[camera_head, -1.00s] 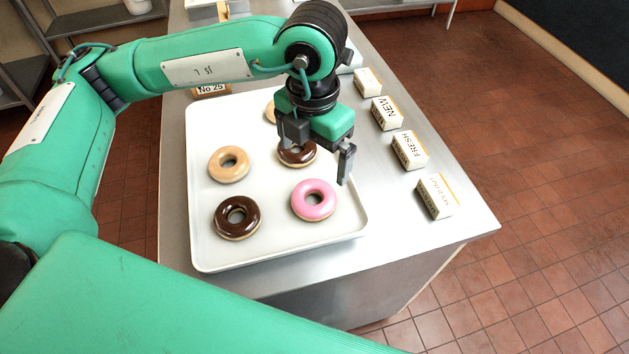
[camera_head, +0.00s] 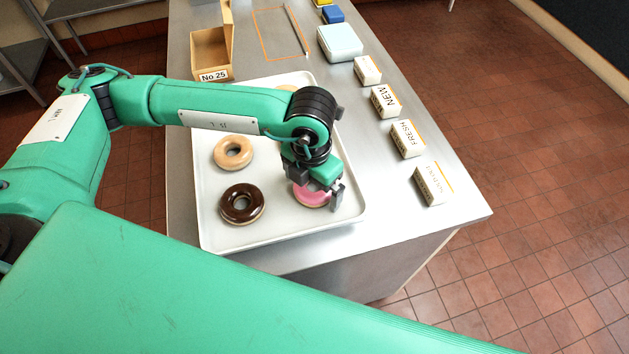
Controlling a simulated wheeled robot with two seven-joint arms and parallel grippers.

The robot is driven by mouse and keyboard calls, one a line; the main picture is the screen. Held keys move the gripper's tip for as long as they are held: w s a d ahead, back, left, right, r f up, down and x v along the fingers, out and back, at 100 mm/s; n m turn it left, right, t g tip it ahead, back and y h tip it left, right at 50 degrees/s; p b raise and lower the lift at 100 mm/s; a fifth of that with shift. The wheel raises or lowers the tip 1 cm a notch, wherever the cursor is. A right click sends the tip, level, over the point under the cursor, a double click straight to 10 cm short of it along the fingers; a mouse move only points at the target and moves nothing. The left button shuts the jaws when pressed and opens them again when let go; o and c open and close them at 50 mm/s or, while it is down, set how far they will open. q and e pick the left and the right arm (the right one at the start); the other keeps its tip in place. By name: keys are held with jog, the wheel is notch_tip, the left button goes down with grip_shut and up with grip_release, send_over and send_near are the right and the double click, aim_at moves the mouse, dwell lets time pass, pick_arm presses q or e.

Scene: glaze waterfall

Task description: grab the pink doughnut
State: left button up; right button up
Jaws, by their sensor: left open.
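The pink doughnut (camera_head: 309,196) lies on the white tray (camera_head: 282,233), near its front right corner. My left gripper (camera_head: 316,192) is open right above the pink doughnut and hides part of it. One finger shows at the doughnut's right side. Whether the fingers touch the doughnut cannot be told. My right gripper is not in view.
A chocolate doughnut (camera_head: 241,204) and a tan doughnut (camera_head: 233,152) lie on the tray to the left. Several small label blocks, one marked FRESH (camera_head: 407,139), line the table's right side. An open box marked No 25 (camera_head: 210,52) stands behind the tray.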

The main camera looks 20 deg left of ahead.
pick_arm(q)
jog(key=shift+c, duration=0.2)
jog(key=c, duration=0.9)
jog(key=shift+o, duration=0.2)
